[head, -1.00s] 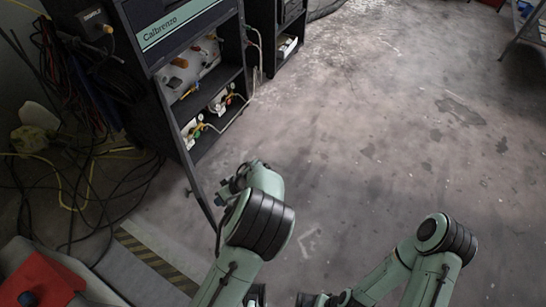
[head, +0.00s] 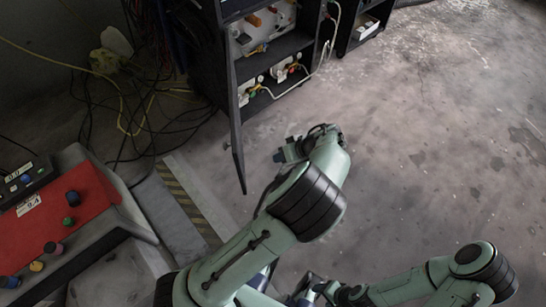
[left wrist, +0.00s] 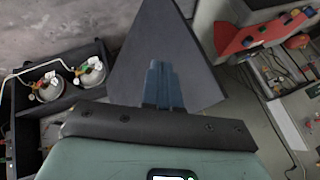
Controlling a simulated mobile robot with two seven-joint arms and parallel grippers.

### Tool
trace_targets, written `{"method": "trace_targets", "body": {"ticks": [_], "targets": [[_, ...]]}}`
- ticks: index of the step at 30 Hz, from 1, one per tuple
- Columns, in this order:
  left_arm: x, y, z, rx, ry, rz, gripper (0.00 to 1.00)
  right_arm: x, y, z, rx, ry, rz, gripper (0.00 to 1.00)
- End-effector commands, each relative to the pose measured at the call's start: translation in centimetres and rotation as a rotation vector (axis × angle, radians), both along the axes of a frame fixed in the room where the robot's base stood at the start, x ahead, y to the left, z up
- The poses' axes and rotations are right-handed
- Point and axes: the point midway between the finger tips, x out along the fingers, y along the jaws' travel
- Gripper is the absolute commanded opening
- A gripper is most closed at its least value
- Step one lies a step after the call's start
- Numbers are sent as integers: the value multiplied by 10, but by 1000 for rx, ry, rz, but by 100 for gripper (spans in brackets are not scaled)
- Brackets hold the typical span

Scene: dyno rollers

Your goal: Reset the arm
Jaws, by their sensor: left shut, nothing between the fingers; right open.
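My left arm reaches up through the middle of the head view. Its gripper (head: 287,153) is over the floor, to the right of the cabinet's open dark door (head: 236,130). In the left wrist view the blue fingers (left wrist: 163,85) are together and hold nothing. A dark flat panel (left wrist: 165,40) stands behind them; I cannot tell whether they touch it. My right arm comes in from the lower right. Its gripper (head: 302,292) is low near the bottom edge and partly hidden, with nothing seen in it.
A dark cabinet (head: 275,48) with shelves holds gauges (head: 288,68), which also show in the left wrist view (left wrist: 90,72). A red-topped console (head: 72,200) with knobs stands at left. Cables (head: 125,115) lie behind it. The floor at right (head: 430,130) is clear.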

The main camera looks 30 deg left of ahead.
Motion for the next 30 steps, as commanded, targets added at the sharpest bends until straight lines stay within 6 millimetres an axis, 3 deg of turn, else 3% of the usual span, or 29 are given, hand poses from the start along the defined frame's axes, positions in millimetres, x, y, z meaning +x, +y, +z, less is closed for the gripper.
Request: {"method": "trace_targets", "body": {"ticks": [7,17,20,23,27,30], "targets": [[-1,-14,18,0,0,0,0,-1,0,2,0,3,0,61],[-3,-12,13,-10,17,-6,0,-1,-1,3,-1,4,0,61],[-12,-2,-11,-52,73,-33,0,0,0,7,0,2,0,61],[-33,10,-52,-139,165,-84,0,2,0,14,-1,1,0,61],[-80,21,-115,-322,289,-176,0,4,0,26,0,0,1,61],[-118,19,-148,-460,340,-237,0,6,0,34,0,-3,1,61]]}}
